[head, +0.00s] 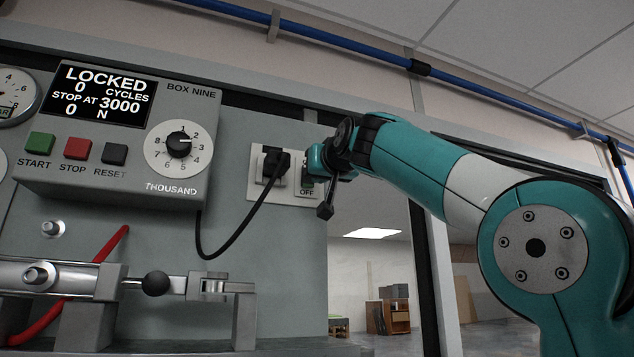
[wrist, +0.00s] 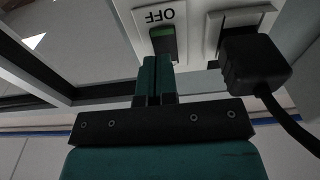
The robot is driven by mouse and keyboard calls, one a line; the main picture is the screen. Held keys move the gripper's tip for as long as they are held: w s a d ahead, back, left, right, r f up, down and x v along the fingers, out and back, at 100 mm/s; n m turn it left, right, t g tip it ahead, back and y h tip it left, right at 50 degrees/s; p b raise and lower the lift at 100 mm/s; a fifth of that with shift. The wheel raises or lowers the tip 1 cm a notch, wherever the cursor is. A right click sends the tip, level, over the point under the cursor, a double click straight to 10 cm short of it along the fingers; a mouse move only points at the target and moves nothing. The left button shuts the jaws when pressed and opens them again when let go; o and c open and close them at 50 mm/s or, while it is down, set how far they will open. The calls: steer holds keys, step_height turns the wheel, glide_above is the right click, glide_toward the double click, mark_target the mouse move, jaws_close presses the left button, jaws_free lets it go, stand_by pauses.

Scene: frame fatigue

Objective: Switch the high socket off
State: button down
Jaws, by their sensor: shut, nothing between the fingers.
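The high socket (head: 256,190) is a pale plate on the grey panel, right of the control box. A black plug (head: 275,163) sits in it, and the plug also shows in the wrist view (wrist: 252,62). Beside the plug is a rocker switch with a green face and the word OFF below it; in the wrist view the switch (wrist: 164,42) appears upside down. My gripper (head: 315,160) is in front of the switch and partly covers it. In the wrist view my gripper (wrist: 157,64) is shut and empty, its tips at the rocker's edge. I cannot tell whether they touch.
A black cable (head: 240,232) loops from the plug to the control box (head: 130,180), whose display reads LOCKED. A metal clamp with a black knob (head: 155,284) stands below. Right of the panel is an opening onto a room with a wooden cabinet (head: 396,317).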

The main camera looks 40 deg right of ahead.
steer(key=b+v, duration=0.2)
steer(key=v, duration=0.8)
steer(key=shift+s+a+b, duration=0.15)
steer(key=shift+a+b, duration=0.05)
steer(key=shift+b, duration=0.2)
